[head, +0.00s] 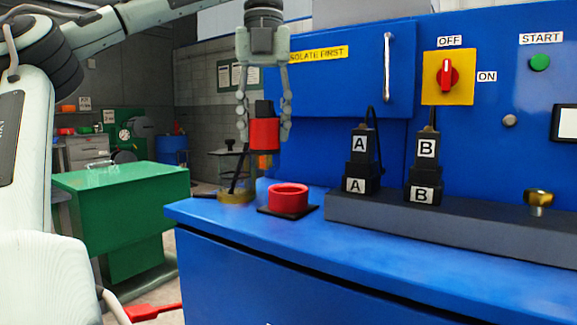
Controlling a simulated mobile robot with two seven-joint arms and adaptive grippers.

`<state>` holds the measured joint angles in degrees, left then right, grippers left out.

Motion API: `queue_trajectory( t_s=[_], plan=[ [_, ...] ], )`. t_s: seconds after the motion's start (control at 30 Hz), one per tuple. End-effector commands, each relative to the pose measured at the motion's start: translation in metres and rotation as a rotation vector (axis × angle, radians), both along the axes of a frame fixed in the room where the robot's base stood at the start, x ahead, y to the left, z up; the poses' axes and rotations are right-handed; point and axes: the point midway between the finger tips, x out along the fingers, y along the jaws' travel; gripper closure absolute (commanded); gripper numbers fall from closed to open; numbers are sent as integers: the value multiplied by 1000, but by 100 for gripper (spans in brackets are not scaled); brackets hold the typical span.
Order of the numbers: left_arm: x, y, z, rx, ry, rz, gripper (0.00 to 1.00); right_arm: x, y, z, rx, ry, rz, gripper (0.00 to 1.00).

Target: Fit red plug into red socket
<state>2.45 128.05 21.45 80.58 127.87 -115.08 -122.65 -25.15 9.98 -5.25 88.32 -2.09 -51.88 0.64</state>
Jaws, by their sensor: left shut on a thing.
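The red plug (265,133) has a black top and a darker lower end. My left gripper (264,128) points down and is shut on it, with one finger on each side. The plug hangs upright in the air above the worktop. The red socket (288,198) is a short red ring on a black square base on the blue worktop. The plug is above it and a little to its left in the head view, apart from it. The inside of the socket is mostly hidden by its rim. My right gripper is out of view.
A brass-coloured round stand (237,196) with dark rods is just left of the socket. Black plugs A (360,143) and B (427,148) stand on a dark rail (450,225) to the right. A blue panel with a red switch (447,76) rises behind. The front worktop (370,255) is clear.

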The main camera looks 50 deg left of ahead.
Motion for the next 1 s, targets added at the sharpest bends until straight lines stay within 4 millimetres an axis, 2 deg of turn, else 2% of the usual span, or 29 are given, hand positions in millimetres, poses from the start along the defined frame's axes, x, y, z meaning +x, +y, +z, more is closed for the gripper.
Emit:
queue_trajectory(
  t_s=[0.1, 0.3, 0.4, 0.63, 1.0],
  plan=[
    [21, -5, -13, 3, 3, 2, 96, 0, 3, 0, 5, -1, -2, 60],
    [41, -9, -24, 3, 0, 3, 96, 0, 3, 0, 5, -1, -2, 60],
    [44, -9, -31, 2, 0, 2, 96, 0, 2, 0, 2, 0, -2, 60],
    [43, -10, -62, 1, -1, 0, 96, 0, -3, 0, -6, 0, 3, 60],
    [43, -10, -67, 0, -1, 1, 96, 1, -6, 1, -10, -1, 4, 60]
  ],
)
